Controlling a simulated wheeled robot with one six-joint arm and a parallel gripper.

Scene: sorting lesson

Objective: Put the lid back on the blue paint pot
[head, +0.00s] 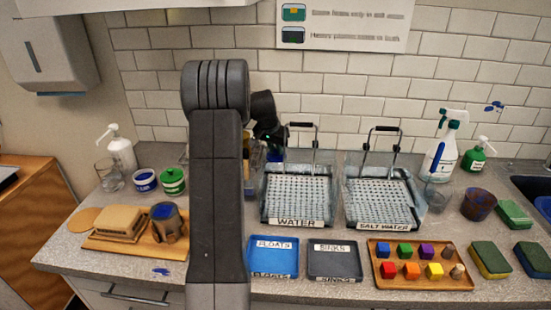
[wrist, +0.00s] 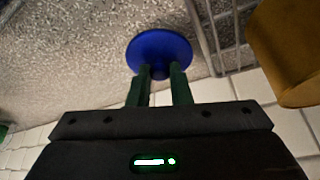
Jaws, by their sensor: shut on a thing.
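The blue lid (wrist: 160,48) is a round disc held at the tips of my gripper (wrist: 159,74) in the wrist view, with speckled counter behind it. The two dark green fingers are shut on its near side. In the head view my arm hides most of the gripper and lid; a small blue patch (head: 275,156) beside the arm may be the lid. The blue paint pot (head: 145,184) stands upright at the counter's left, white with a blue label, blue showing at its top. My gripper is well to its right, near the wall.
A green pot (head: 172,184) stands close right of the blue pot. A soap bottle (head: 121,153) and a glass (head: 110,178) are behind and left. A wooden board (head: 109,244) lies in front. The water tank (head: 266,213) is right of my arm.

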